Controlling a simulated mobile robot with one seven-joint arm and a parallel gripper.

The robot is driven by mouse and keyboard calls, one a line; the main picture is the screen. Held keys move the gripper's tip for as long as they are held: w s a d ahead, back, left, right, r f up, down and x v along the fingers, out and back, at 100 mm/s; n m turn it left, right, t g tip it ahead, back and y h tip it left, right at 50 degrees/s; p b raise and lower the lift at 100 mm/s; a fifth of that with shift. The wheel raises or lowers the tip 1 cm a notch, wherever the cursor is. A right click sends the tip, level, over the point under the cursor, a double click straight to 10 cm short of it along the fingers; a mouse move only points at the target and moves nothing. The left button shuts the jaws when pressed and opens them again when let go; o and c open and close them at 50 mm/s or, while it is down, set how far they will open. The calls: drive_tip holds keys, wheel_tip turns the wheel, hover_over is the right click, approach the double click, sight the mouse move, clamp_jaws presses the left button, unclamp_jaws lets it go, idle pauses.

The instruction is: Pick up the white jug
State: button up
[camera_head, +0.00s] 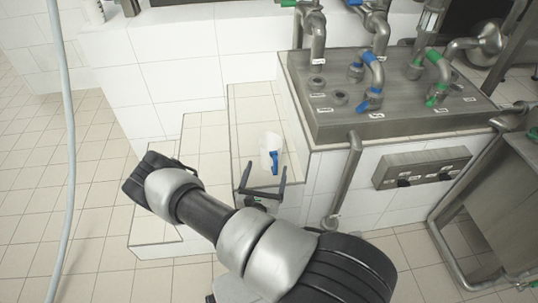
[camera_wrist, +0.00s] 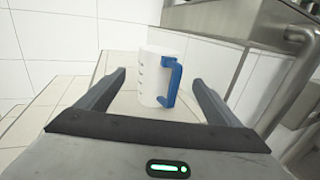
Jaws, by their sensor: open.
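The white jug (camera_head: 269,148) stands upright on a tiled ledge beside the steel counter in the head view. It has a blue handle and dark measuring marks. In the wrist view the white jug (camera_wrist: 152,78) stands ahead, with its blue handle turned to the right. My gripper (camera_head: 263,172) is open and empty, its fingers pointing towards the jug. In the wrist view my gripper (camera_wrist: 158,82) has one finger on each side of the jug's outline. I cannot tell whether the fingertips reach alongside the jug; no contact shows.
A steel counter (camera_head: 400,122) with pipes and blue and green valves stands right of the ledge. A vertical pipe (camera_head: 346,180) runs down its front. White tiled wall (camera_head: 175,85) rises behind the ledge (camera_head: 207,135). A grey hose (camera_head: 68,130) hangs at the left. The left floor is clear.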

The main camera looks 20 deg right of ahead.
sight(270, 156)
drive_tip(key=x, duration=0.5)
drive_tip(key=shift+b, duration=0.35)
drive_tip(key=shift+a+b+x, duration=0.25)
drive_tip(key=shift+b+x, duration=0.45)
drive_tip(key=shift+x, duration=2.25)
drive_tip(key=shift+w+r, duration=0.15)
drive_tip(key=shift+w, duration=0.05)
drive_tip(key=c, duration=1.3)
